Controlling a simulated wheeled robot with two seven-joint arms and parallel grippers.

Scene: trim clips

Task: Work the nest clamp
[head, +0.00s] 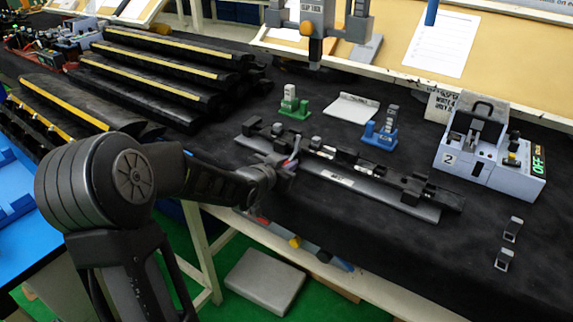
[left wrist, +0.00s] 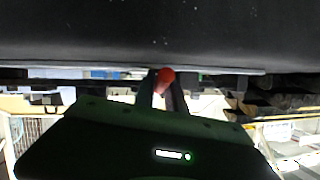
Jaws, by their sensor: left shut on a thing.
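The nest (head: 345,180) is a long dark fixture on a grey plate with a small label, lying across the front of the black-covered table. My left gripper (head: 284,168) reaches its left half from the front. A small red part of the nest clamp (head: 296,152) shows just beyond the gripper. In the left wrist view, the red rounded tip of the clamp handle (left wrist: 165,76) sits between the two fingers (left wrist: 163,92), which are shut on it. The rest of the clamp is hidden by the gripper and the nest. My right gripper is not in view.
A green stand (head: 294,108) and a blue stand (head: 380,133) stand behind the nest with a white plate (head: 352,107) between them. A grey box marked 2 (head: 478,165) is at right, showing "OFF". Long dark trim pieces (head: 150,72) lie at left. A clip feed (head: 312,25) hangs above.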

